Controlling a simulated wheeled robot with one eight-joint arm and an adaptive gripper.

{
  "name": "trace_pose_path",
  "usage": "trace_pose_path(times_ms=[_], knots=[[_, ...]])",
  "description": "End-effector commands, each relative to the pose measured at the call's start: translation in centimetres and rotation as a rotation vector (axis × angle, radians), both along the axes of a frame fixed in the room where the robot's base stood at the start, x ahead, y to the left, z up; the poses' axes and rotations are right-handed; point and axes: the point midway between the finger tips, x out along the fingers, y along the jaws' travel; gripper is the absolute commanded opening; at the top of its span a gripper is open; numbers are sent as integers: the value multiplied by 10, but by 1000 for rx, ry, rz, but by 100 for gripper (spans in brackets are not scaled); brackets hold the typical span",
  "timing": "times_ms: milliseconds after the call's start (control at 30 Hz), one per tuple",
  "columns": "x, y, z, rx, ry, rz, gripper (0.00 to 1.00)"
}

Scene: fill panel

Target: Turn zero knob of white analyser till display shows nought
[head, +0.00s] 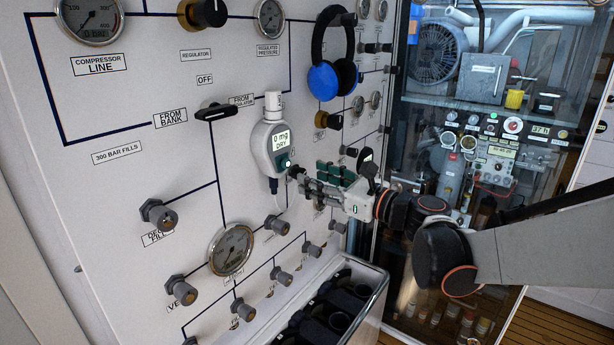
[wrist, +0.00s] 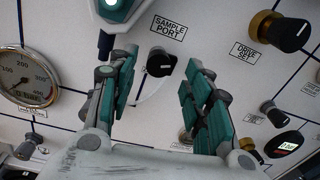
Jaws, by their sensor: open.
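The white analyser (head: 268,145) hangs upright on the panel in the head view. Its lit green display (head: 281,140) appears to read "0 mg" over "DRY". A round teal-and-white part, seemingly its knob (head: 284,161), sits low on its front. In the wrist view, the analyser's lower end with this teal part (wrist: 114,8) is cut off at the top edge. My gripper (head: 308,182) is open, just right of and below the analyser. Its green-padded fingers (wrist: 158,75) are apart, with a black knob by the "SAMPLE PORT" label showing between them. I see nothing held.
Blue-and-black ear defenders (head: 327,78) hang above my gripper. Several gauges, valves and grey knobs stick out of the panel. The "DRIVE SET" black knob (wrist: 284,33) is right of my fingers. A bin (head: 372,300) of dark items stands below. A glass cabinet is at right.

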Motion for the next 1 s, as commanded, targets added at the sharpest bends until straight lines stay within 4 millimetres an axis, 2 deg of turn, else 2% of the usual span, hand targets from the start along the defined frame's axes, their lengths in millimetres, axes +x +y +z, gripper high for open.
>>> trace_pose_path(times_ms=[33, 200, 400, 567, 1000], knots=[[-7, -10, 0, 0, 0, -4, 46], [-30, -36, -1, 0, 0, -4, 46], [-47, -55, -1, 0, 0, -2, 46], [-52, -61, -1, 0, 0, -1, 46], [-53, -61, -2, 0, 0, 0, 46]])
